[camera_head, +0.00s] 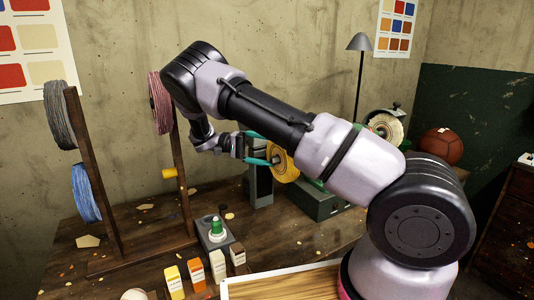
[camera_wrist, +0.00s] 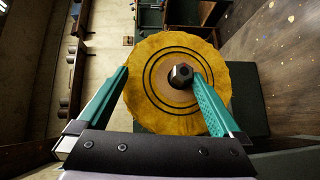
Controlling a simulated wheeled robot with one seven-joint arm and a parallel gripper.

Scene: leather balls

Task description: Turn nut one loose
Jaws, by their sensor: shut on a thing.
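The dark hex nut (camera_wrist: 181,75) sits at the centre of a yellow buffing wheel (camera_wrist: 160,108) in the wrist view. In the head view the yellow wheel (camera_head: 285,165) is on the left end of a green machine (camera_head: 318,203), and the nut is too small to make out. My gripper also shows in the head view (camera_head: 268,150), reaching in from the left of the wheel.
A cream wheel (camera_head: 386,128) is at the machine's far end. A wooden rack (camera_head: 115,185) with thread spools stands left. A box with a green button (camera_head: 215,232) and small bottles (camera_head: 196,272) are in front. A brown ball (camera_head: 441,147) is at the right.

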